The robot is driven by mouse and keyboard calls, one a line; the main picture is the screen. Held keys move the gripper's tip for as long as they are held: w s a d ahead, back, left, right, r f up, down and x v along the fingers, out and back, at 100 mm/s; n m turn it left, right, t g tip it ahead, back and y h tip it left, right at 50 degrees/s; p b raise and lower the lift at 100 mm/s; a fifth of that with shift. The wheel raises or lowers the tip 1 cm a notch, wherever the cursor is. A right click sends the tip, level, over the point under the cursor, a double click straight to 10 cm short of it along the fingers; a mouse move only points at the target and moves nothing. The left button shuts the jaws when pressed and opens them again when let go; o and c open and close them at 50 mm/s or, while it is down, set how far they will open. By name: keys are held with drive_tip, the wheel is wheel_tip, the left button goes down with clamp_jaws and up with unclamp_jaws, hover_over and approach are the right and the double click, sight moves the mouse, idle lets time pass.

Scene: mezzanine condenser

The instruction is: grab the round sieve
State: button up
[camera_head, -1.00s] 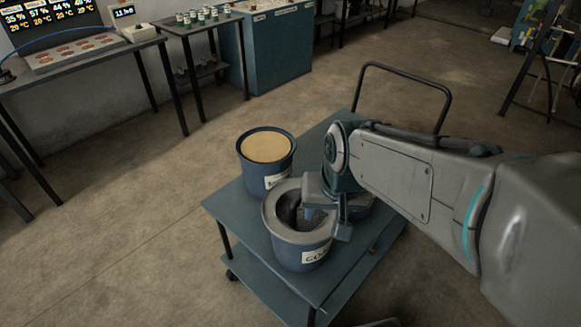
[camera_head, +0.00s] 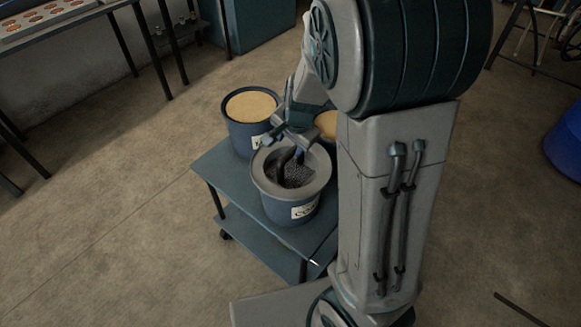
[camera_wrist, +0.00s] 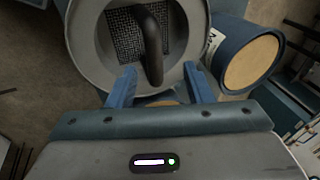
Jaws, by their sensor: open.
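The round sieve (camera_head: 321,167) looks like a wide grey ring with dark mesh inside, seated in the top of a blue labelled bucket (camera_head: 290,210). In the wrist view the sieve's pale rim (camera_wrist: 84,40) and mesh (camera_wrist: 122,32) fill the upper middle. A dark curved handle (camera_wrist: 152,45) arches over the mesh. My gripper (camera_wrist: 160,86) is open, its two blue fingers apart on either side of the handle's near end. In the head view my gripper (camera_head: 291,146) is over the sieve's opening. Contact with the handle cannot be told.
The bucket stands on a blue cart (camera_head: 215,170). Another blue bucket (camera_head: 236,136) with tan contents is close behind it. A third tan-filled container (camera_head: 326,123) is partly hidden by my arm. A table (camera_head: 60,30) stands upper left; floor is clear at left.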

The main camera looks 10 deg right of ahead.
sight(291, 152)
drive_tip(key=shift+x, duration=0.95)
drive_tip(key=shift+d+b+x, duration=0.15)
drive_tip(key=shift+b+x, duration=0.15)
drive_tip(key=shift+x, duration=0.6)
drive_tip(key=shift+d+b+x, duration=0.15)
drive_tip(key=shift+b+x, duration=0.15)
drive_tip(key=shift+x, duration=0.6)
drive_tip(key=shift+d+b+x, duration=0.2)
drive_tip(key=shift+b+x, duration=0.1)
drive_tip(key=shift+x, duration=0.55)
drive_tip(key=shift+s, duration=0.15)
drive_tip(key=shift+c, duration=0.4)
clamp_jaws()
